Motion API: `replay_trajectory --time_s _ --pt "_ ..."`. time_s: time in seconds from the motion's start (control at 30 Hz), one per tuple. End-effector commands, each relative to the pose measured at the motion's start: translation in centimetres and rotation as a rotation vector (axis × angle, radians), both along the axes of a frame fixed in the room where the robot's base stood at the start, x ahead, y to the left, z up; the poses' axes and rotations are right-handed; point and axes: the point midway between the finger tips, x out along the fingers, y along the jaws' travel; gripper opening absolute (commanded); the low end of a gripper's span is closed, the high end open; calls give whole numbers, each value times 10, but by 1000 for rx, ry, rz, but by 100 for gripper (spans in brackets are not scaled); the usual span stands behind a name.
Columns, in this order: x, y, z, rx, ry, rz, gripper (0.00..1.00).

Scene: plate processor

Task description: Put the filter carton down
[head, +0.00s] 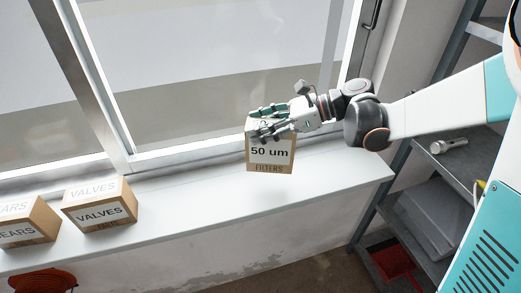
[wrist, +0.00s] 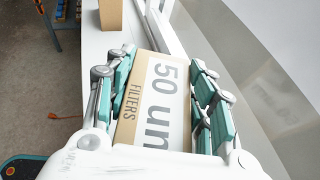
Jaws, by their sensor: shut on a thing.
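The filter carton (head: 270,157) is a brown box with a white label reading "50 um" and "FILTERS". My gripper (head: 262,121) reaches in from the right and is shut on its upper part. In the wrist view the carton (wrist: 150,100) sits between the two teal finger pads of my gripper (wrist: 160,72), its label facing the camera. In the head view the carton is upright over the white window sill (head: 210,198). A soft shadow lies on the sill below it, and its base looks slightly above the surface. Its far side is hidden.
The valves carton (head: 100,205) and another carton (head: 27,222) labelled "...EARS" stand on the sill at the left. The sill between them and my carton is clear. The window frame (head: 190,151) runs behind. A metal shelf rack (head: 430,165) stands at the right, beyond the sill's end.

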Motion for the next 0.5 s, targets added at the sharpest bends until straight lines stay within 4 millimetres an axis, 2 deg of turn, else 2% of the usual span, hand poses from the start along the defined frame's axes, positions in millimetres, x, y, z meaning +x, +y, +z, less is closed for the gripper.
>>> replay_trajectory --time_s 0.03,0.1,0.37,0.5 --pt "0 0 -11 1 0 0 0" --pt "0 0 -18 1 0 0 0" --pt "0 0 -33 1 0 0 0" --pt "0 0 -53 1 0 0 0"
